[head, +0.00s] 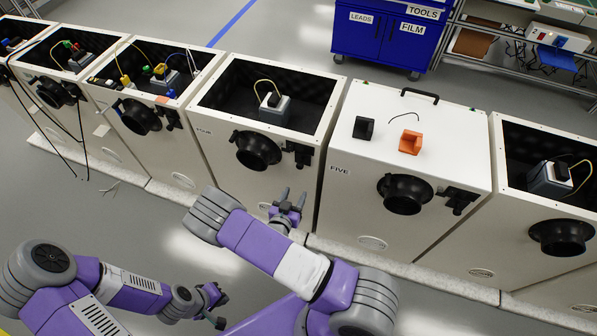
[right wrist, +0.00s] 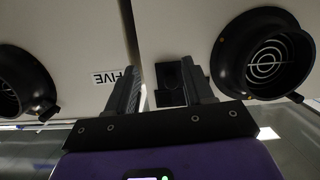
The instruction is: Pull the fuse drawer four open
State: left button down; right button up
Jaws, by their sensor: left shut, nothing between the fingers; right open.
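Cabinet four (head: 204,130) is a pale box with an open top in the middle of the head view. Its front has a round black port (head: 258,151) and, right of that, a small black fuse drawer (head: 298,153). My right gripper (head: 293,194) is open and empty, below the drawer in the head view. In the right wrist view, the black drawer piece (right wrist: 171,77) shows between and beyond the open fingers; contact cannot be told. My left gripper (head: 217,303) is shut and empty, low and away from the cabinets.
Cabinet five (head: 350,200) stands directly right, with an orange block (head: 411,142) and a black block (head: 364,127) on its lid. Its port (head: 405,194) sticks out. More cabinets stand either side. Black cables (head: 80,135) hang at the left.

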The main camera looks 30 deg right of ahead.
jog(key=t+h, duration=0.2)
send_near(299, 168)
jog(key=x, duration=0.2)
jog(key=shift+m, duration=0.4)
jog(key=b+x, duration=0.1)
jog(key=x, duration=0.6)
jog(key=shift+c, duration=0.2)
grip_shut()
